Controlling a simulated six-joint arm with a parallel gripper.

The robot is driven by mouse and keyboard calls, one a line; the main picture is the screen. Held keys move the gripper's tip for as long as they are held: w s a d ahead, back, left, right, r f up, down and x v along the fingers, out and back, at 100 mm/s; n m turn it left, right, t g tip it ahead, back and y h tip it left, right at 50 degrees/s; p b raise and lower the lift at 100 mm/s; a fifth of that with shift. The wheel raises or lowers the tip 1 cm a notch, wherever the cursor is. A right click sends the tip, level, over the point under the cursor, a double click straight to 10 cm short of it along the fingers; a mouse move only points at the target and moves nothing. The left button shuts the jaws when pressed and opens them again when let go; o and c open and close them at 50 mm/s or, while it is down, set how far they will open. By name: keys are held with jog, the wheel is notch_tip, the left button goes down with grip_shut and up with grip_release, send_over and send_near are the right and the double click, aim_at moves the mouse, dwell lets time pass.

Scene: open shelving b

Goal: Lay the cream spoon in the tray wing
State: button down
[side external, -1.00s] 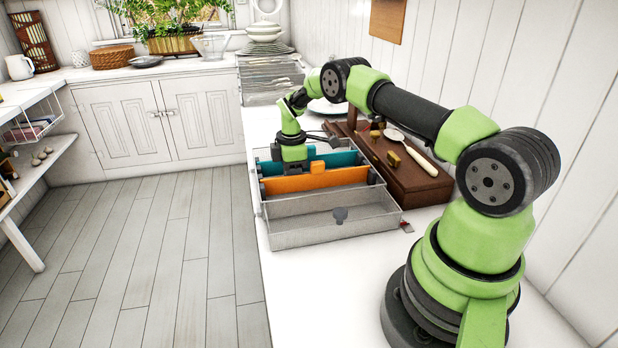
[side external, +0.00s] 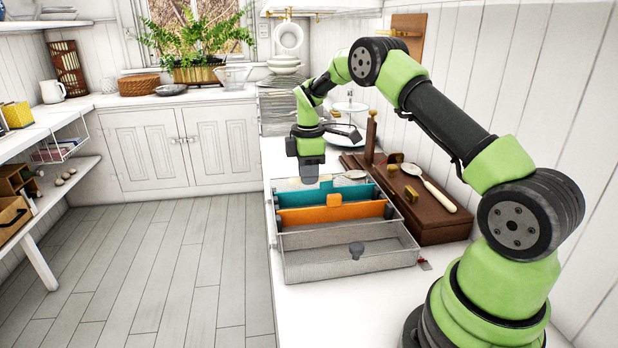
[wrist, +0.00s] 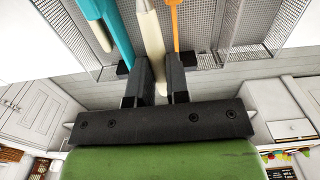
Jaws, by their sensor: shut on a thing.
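My gripper (side external: 308,178) hangs over the back part of the grey mesh tray (side external: 350,266), behind its teal divider (side external: 326,193). In the wrist view its fingers (wrist: 156,68) are shut on the handle of the cream spoon (wrist: 150,28). The held handle lies between the teal divider (wrist: 112,32) and the orange divider (wrist: 175,18) in that picture. A spoon bowl (side external: 353,174) shows right of the gripper in the side view; I cannot tell for sure if it belongs to the held spoon. Which tray part is the wing is unclear.
A brown wooden box (side external: 432,212) stands right of the tray, with another pale-handled spoon (side external: 438,194) and small pieces on top. An upright wooden post (side external: 371,138) rises behind the tray. Stacked plates (side external: 285,82) stand farther back. The front mesh compartment looks empty apart from a dark knob.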

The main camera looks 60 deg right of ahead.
jog(key=s+a, duration=0.9)
jog(key=s, duration=0.2)
jog(key=shift+a+r, duration=0.2)
jog(key=shift+a, duration=0.05)
jog(key=shift+f, duration=5)
jog(key=c, duration=1)
grip_release()
